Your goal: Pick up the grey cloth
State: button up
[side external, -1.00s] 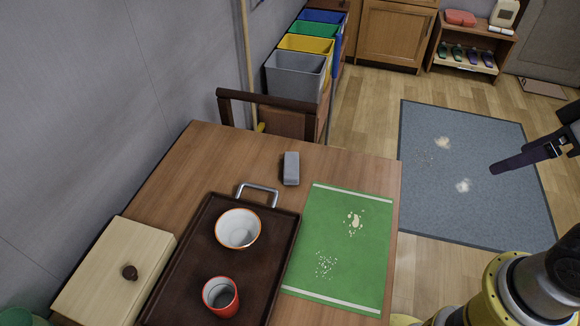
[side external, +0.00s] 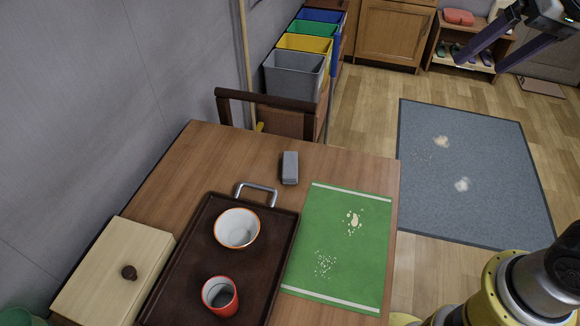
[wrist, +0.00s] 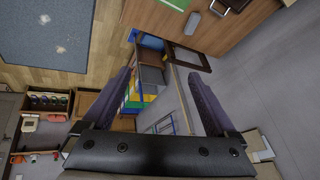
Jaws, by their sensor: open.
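The grey cloth (side external: 290,167) looks like a small grey block on the wooden table, beyond the tray and the green mat. It also shows near the top of the wrist view (wrist: 191,25). My gripper (side external: 481,63) is at the top right of the side view, raised and well away from the cloth. In the wrist view its two fingers (wrist: 160,75) are spread apart with nothing between them.
A dark tray (side external: 190,262) holds a white bowl (side external: 237,229) and a red cup (side external: 221,296). A wooden box (side external: 112,270) stands left. The green mat (side external: 338,275) has crumbs. A chair (side external: 262,100) and coloured bins (side external: 295,76) stand behind the table.

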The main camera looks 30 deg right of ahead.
jog(key=w+a+m+g, duration=0.15)
jog(key=w+a, duration=0.25)
jog(key=w, duration=1)
jog(key=g, duration=0.5)
send_over(290, 167)
notch_tip(290, 167, down, 32)
jog(key=shift+t, duration=0.25)
jog(key=f, duration=0.6)
jog(key=shift+w+a+f, duration=0.15)
jog(key=shift+a+f, duration=0.05)
jog(key=shift+f, duration=0.2)
jog(key=shift+d+f, duration=0.2)
jog(key=shift+f, duration=2.85)
jog(key=c, duration=1.4)
jog(key=shift+c, duration=0.2)
